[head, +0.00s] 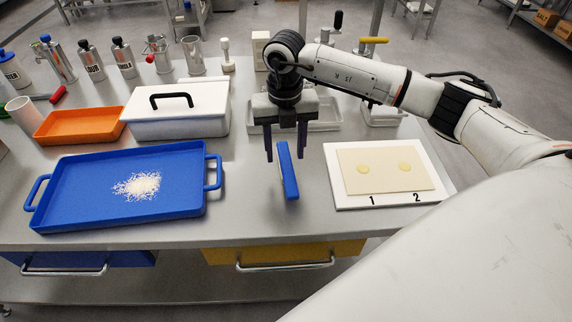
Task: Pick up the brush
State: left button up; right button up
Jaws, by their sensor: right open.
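A narrow blue object (289,176), which looks like the brush, is on the grey table between the blue tray and the white board. Its bristles cannot be made out. My right gripper (285,157) points down with its two dark fingers apart. In the picture the far end of the blue object shows between the fingers, closer to the right finger. I cannot tell whether a finger touches it or how high the fingertips are. My left gripper is not in view.
A blue tray (90,205) with a white crumbly heap (137,186) is at the left. A white board (432,198) with a dough sheet (384,180) is at the right. A white lidded box (180,128), an orange tray (75,138) and several metal containers stand behind.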

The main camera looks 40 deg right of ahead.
aim_at(287, 162)
jog(key=f, duration=0.4)
jog(key=shift+s+f+p, duration=0.2)
jog(key=shift+f+p, duration=0.15)
jog(key=shift+f, duration=0.05)
jog(key=c, duration=1.1)
jog(key=shift+r+b, duration=0.4)
jog(key=shift+r, duration=4.65)
jog(key=shift+c, duration=0.2)
